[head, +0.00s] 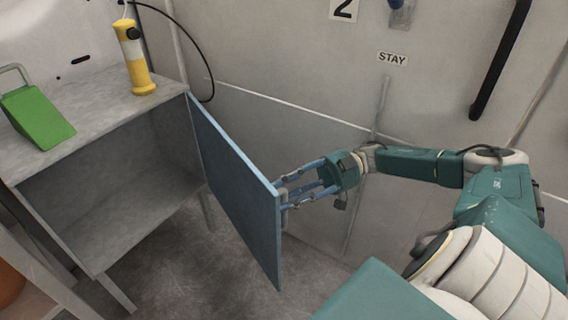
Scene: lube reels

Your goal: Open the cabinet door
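The blue cabinet door (237,187) is swung wide open, hinged at the right side of the grey cabinet (120,97). The cabinet's inside shows, and it looks empty. My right gripper (287,193) comes in from the right, with its fingers at the free edge and outer face of the door, where the handle is. The handle is mostly hidden by the fingers, and I cannot tell whether they are closed on it. My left gripper is not in view.
A yellow cylindrical device (138,65) with a cable and a green wedge-shaped item (38,116) are on the cabinet top. A grey wall with a "STAY" sign (392,59) and a black bar (499,62) stands behind. The floor (190,275) before the cabinet is clear.

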